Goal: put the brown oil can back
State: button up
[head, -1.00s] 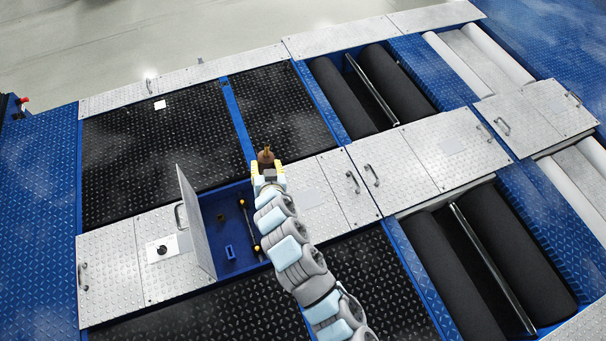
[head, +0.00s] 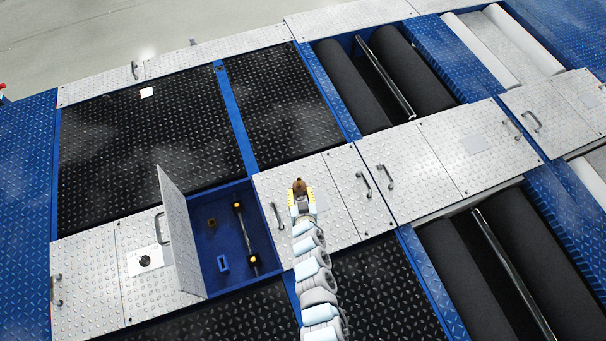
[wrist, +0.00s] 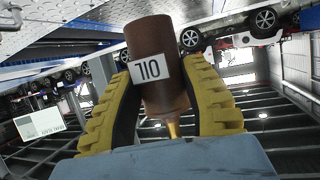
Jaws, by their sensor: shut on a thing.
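The brown oil can (wrist: 158,75) is between the yellow ridged fingers of my gripper (wrist: 165,100) in the wrist view. In that compartment are a brown ring-like piece (head: 211,223), a small blue holder (head: 223,263) and a dark rod with yellow ends (head: 245,235).
A raised silver lid (head: 180,232) stands along the compartment's left side. Handles (head: 277,216) stick up from the covers. A dark round knob (head: 144,261) sits on the left cover. Black rollers (head: 408,70) lie in open pits to the right.

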jog(key=shift+w+a+f, duration=0.1)
jog(key=shift+w+f, duration=0.35)
jog(key=shift+f, duration=0.05)
jog(key=f+b+x, duration=0.1)
jog(key=b+x, duration=0.2)
jog(key=x, duration=0.2)
jog(key=f+b+x, duration=0.1)
jog(key=b+x, duration=0.2)
jog(key=x, duration=0.1)
jog(key=s+f+b+x, duration=0.1)
jog(key=b+x, duration=0.2)
jog(key=x, duration=0.2)
jog(key=shift+w+d+f+b, duration=0.1)
jog(key=shift+w+d+b, duration=0.15)
jog(key=shift+b, duration=0.15)
jog(key=shift+w+f+b, duration=0.3)
jog(key=shift+f+b, duration=0.4)
jog(key=shift+b, duration=0.1)
jog(key=shift+f+b, duration=0.95)
jog(key=shift+f, duration=0.25)
jog(key=shift+f, duration=0.2)
jog(key=o, duration=1.1)
